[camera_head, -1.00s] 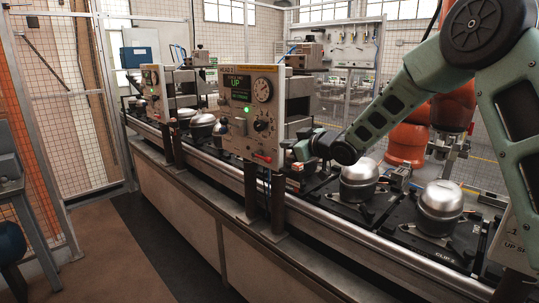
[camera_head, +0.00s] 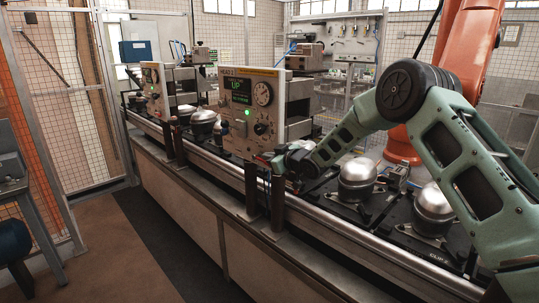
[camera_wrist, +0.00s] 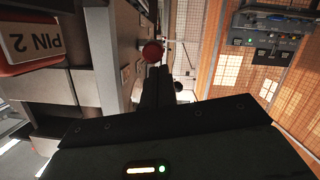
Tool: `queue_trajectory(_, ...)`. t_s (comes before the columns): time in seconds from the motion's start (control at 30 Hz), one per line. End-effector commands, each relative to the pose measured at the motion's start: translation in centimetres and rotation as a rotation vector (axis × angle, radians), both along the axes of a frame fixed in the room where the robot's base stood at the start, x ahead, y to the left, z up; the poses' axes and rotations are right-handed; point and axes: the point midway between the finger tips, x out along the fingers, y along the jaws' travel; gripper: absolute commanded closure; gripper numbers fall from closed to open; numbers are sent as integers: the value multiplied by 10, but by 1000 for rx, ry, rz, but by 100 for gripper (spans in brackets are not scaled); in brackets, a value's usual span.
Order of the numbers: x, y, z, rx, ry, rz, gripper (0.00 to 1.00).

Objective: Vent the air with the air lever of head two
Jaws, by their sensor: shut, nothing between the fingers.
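The head two panel (camera_head: 238,122) faces the aisle, with a display reading UP, a green light, a round gauge and a black knob. The red end of the air lever (camera_wrist: 152,52) shows in the wrist view, just beyond my fingertips. My gripper (camera_wrist: 158,72) is shut and empty, its fingers pointing at that red end; I cannot tell whether they touch. In the head view my gripper (camera_head: 266,158) is at the panel's lower right corner and covers most of the lever, so its angle is unclear there.
A red-framed PIN 2 label (camera_wrist: 31,38) is at the left of the wrist view. Silver compressor domes (camera_head: 358,178) sit on black pallets along the conveyor, below my arm. Another head panel (camera_head: 153,85) stands farther left. The aisle floor (camera_head: 110,255) in front is clear.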

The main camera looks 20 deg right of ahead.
Motion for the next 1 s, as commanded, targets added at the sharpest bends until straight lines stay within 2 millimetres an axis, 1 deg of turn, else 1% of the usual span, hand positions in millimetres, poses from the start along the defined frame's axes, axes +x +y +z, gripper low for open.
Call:
queue_trajectory(0.43,0,-1,-4,-1,-1,-1,100)
queue_trajectory(0.8,-4,-3,-29,-1,0,-1,100)
queue_trajectory(1.0,-4,-4,-27,-1,0,-1,100)
